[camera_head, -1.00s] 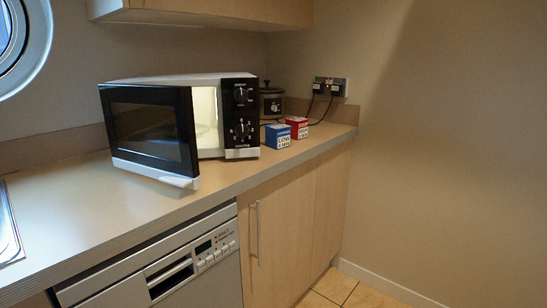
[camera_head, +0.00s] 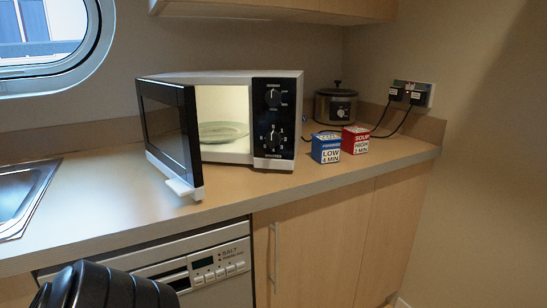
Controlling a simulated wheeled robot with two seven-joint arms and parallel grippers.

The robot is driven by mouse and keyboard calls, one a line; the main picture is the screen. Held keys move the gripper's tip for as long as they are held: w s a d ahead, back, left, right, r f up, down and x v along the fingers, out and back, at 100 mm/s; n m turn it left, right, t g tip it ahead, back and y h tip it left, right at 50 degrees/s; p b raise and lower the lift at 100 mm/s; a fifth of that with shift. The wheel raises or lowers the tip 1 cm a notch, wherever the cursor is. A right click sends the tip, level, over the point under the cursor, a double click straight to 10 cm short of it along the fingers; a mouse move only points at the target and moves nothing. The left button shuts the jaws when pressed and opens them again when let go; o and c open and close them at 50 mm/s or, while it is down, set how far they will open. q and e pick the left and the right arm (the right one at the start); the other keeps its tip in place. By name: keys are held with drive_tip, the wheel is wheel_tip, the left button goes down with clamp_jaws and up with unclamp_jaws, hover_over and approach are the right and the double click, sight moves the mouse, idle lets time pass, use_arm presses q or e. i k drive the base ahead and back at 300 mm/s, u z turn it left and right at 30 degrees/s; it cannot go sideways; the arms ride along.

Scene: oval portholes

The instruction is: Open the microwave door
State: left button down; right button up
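The microwave (camera_head: 279,124) stands on the counter against the back wall, white with a black control panel on its right. Its door (camera_head: 173,134) is hinged at the left and stands part-way open, swung out toward me. A white handle piece (camera_head: 184,189) sits at the door's lower free corner. The lit inside shows a glass plate (camera_head: 222,132). Neither gripper is in view. A black rounded part of my own body shows at the bottom left, apart from the door.
A blue box (camera_head: 326,149) and a red box (camera_head: 356,140) stand right of the microwave. A slow cooker (camera_head: 335,104) and wall sockets (camera_head: 411,93) are behind them. A sink (camera_head: 22,196) is at the left. The counter (camera_head: 100,205) is clear in front of the door.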

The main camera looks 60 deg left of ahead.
sight(168, 111)
drive_tip(key=i, duration=1.55)
drive_tip(key=u, duration=2.2)
